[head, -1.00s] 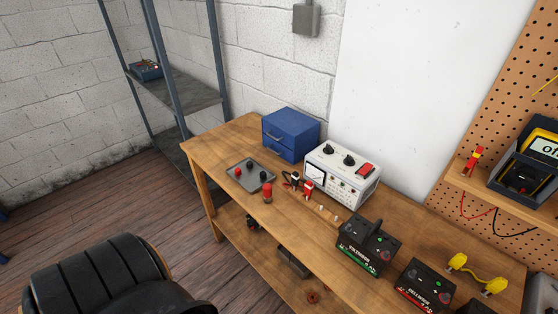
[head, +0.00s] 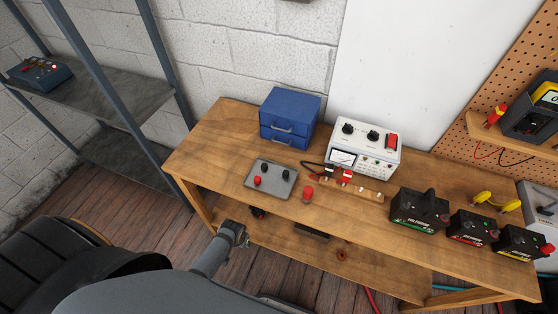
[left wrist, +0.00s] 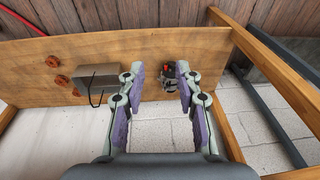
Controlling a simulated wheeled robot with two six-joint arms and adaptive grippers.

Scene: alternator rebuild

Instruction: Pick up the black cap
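Two black caps stand on the grey tray (head: 249,182), one at its back left (head: 264,168) and one at its right (head: 286,174). A red cap (head: 257,181) is on the same tray, in front of the left black cap. My left gripper shows in the left wrist view (left wrist: 161,68) with its purple-padded fingers spread and nothing held between them. Beyond its fingertips a small black-and-red thing (left wrist: 168,75) rests on the lower wooden shelf. In the head view a grey arm of mine reaches up before the bench front; its fingers are not clear there. My right gripper is not in view.
Right of the tray stand a red cylinder (head: 308,193), clip leads (head: 344,176) and a white meter unit (head: 365,142). A blue drawer box (head: 290,118) is behind it. Black batteries (head: 419,207) stand farther right. The bench's left end (head: 208,148) is clear.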

